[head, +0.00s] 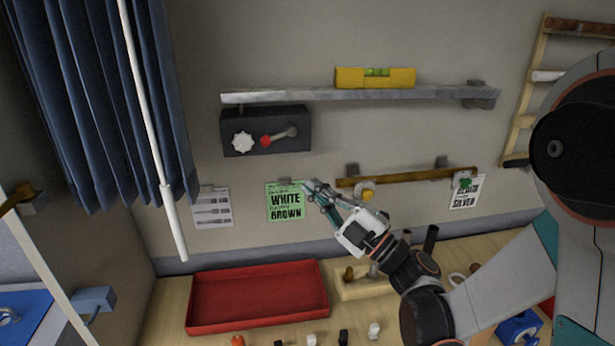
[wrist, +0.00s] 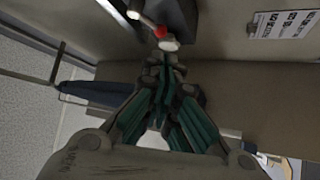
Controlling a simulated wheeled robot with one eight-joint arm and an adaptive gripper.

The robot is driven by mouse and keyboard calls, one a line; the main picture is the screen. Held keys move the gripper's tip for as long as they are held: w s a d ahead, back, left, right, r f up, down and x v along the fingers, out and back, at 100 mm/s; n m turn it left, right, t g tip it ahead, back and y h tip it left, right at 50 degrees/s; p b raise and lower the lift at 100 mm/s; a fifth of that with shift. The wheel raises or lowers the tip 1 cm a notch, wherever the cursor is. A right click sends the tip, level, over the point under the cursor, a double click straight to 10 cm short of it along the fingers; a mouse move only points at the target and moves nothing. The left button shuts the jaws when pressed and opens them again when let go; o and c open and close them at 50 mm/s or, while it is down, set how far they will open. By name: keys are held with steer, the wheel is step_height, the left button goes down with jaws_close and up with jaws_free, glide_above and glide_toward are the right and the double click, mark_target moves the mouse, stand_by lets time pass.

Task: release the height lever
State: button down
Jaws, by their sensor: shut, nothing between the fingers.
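A dark wall box (head: 296,119) carries a white knob (head: 242,142) and a short grey lever with a red knob (head: 266,141). No label on the box can be read. The red knob (wrist: 160,32) also shows at the top of the wrist view, just beyond my fingertips, with a pale round end beside it. My gripper (head: 312,188) is shut and empty, below and to the right of the lever in the head view, in front of the wall by the green card (head: 285,214). The fingers appear apart from the lever; the exact gap is hard to tell.
A shelf (head: 270,96) with a yellow level (head: 375,78) runs above the box. A wooden rail (head: 405,177) with hooks is right of my gripper. A curtain (head: 105,90) and white rod (head: 150,130) hang left. A red tray (head: 258,325) lies on the table below.

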mark_target(278, 135)
steer(key=x, duration=1.2)
steer(key=shift+w, duration=0.2)
steer(key=shift+a+r, duration=0.1)
steer(key=shift+a, duration=0.1)
